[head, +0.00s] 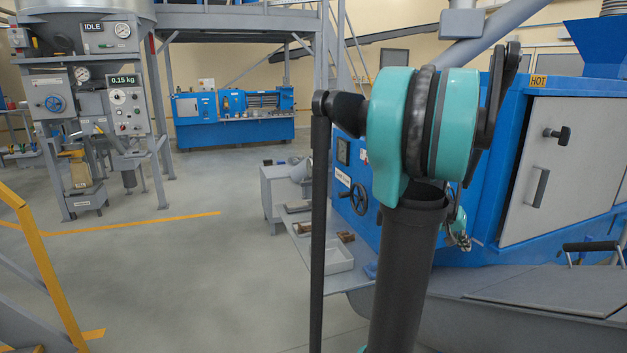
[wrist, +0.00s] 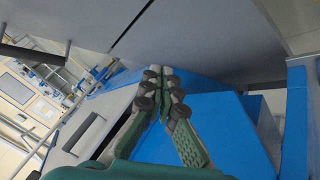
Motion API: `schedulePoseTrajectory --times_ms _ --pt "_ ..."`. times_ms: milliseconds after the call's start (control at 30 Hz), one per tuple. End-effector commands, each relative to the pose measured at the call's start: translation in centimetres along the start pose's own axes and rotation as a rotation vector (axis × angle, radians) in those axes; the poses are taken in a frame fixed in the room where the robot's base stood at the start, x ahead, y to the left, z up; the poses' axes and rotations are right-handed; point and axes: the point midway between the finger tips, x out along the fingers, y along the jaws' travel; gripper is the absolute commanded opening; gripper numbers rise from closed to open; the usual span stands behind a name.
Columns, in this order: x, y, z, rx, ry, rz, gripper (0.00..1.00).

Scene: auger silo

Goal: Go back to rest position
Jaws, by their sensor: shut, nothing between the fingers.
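My gripper (wrist: 165,76) shows in the wrist view, its green fingers with dark round pads brought together at the tips. It is shut and holds nothing. Blue and grey machine panels lie beyond the fingertips in that view; I cannot tell their exact distance. In the head view my arm rises in the right half as a dark column with a large teal joint.
A blue machine (head: 515,190) with a grey door marked HOT stands close on the right. A side shelf (head: 312,248) holds trays and small parts. The silo station (head: 95,110) reads IDLE and 0.15 kg. A yellow rail (head: 42,258) is at left. Open floor (head: 190,270) lies between.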

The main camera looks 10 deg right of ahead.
Motion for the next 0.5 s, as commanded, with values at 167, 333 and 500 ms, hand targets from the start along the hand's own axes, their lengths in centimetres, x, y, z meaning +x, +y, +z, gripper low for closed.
schedulePoseTrajectory --times_ms 167,333,500 --pt "-5.3 -9.7 6.5 -0.146 0.019 -0.193 0.0" --pt "-10.1 -16.9 14.5 -0.298 0.026 -0.378 0.0" --pt "-14.2 -21.5 23.6 -0.459 0.025 -0.556 0.0"
